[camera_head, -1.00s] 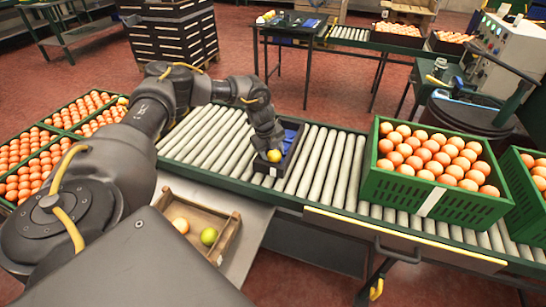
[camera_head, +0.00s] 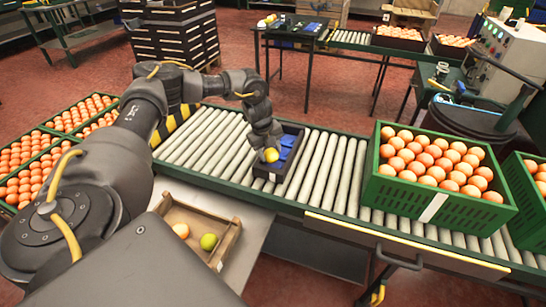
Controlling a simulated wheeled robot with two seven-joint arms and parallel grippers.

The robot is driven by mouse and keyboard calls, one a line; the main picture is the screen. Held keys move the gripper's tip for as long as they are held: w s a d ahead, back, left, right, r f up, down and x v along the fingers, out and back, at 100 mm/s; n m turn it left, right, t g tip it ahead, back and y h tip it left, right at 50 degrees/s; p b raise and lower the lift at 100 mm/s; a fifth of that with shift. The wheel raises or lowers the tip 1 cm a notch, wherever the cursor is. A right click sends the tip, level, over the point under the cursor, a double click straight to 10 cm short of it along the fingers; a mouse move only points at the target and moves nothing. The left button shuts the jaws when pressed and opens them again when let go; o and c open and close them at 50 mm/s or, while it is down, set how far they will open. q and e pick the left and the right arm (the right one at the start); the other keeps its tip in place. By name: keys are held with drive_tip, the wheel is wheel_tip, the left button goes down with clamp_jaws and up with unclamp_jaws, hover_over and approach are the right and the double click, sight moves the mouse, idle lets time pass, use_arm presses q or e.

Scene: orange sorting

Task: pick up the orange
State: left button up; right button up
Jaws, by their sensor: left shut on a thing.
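A yellow-orange fruit (camera_head: 271,155), which I take for the orange, is at the tip of my left gripper (camera_head: 270,149). The gripper is shut on it and holds it at the left part of a small black tray (camera_head: 292,172) with blue inserts on the roller conveyor. I cannot tell whether the fruit touches the tray. My right gripper is not in view.
A green crate (camera_head: 440,207) full of oranges stands on the conveyor (camera_head: 325,170) at the right, with another (camera_head: 530,220) beside it. More full crates (camera_head: 45,150) are at the far left. Bare rollers lie on both sides of the black tray.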

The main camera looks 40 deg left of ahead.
use_arm(q)
drive_tip(key=s+a+r, duration=0.6)
drive_tip(key=s+r, duration=0.3)
drive_tip(key=s, duration=0.2)
drive_tip(key=shift+a, duration=0.2)
